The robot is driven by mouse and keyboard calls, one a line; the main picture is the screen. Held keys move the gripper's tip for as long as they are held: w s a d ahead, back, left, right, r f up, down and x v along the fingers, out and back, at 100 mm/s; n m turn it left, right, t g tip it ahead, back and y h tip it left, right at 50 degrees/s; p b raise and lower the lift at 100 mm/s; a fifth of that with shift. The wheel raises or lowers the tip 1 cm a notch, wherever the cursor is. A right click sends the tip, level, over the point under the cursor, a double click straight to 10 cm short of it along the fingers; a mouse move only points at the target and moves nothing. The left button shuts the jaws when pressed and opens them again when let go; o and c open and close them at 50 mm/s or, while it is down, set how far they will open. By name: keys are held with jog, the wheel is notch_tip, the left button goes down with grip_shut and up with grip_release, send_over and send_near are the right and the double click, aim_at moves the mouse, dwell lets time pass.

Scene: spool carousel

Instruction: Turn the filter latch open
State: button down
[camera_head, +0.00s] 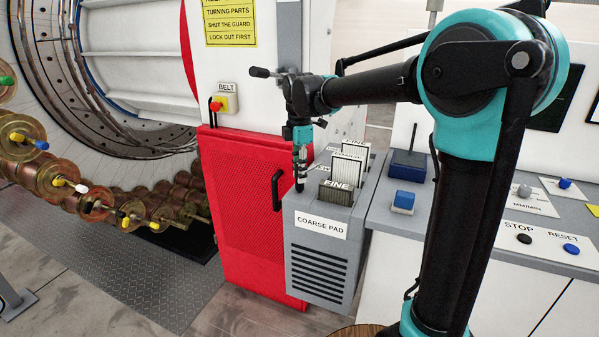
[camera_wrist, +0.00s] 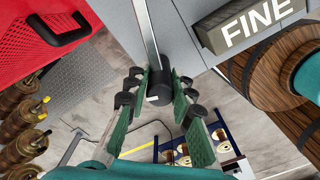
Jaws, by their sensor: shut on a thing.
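The grey filter box (camera_head: 318,256) labelled COARSE PAD stands right of the red guard door, with pads marked FINE (camera_head: 338,192) in its top. My gripper (camera_head: 300,180) points down at the box's upper left corner. In the wrist view my gripper (camera_wrist: 165,88) has its green finger pads closed on a black knob (camera_wrist: 159,87), which looks like the filter latch. The knob sits beside the box's grey edge. In the head view the knob is mostly hidden by the fingers, and I cannot tell how far it is turned.
The red guard door (camera_head: 240,215) with a black handle (camera_head: 277,188) is close on the left. Copper spools (camera_head: 75,185) line the carousel at far left.

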jog(key=shift+n, duration=2)
jog(key=c, duration=1.3)
grip_release()
jog(key=shift+r, duration=0.1)
notch_tip(320, 180, up, 12)
jog(key=shift+f, duration=0.1)
jog(key=shift+s, duration=0.1)
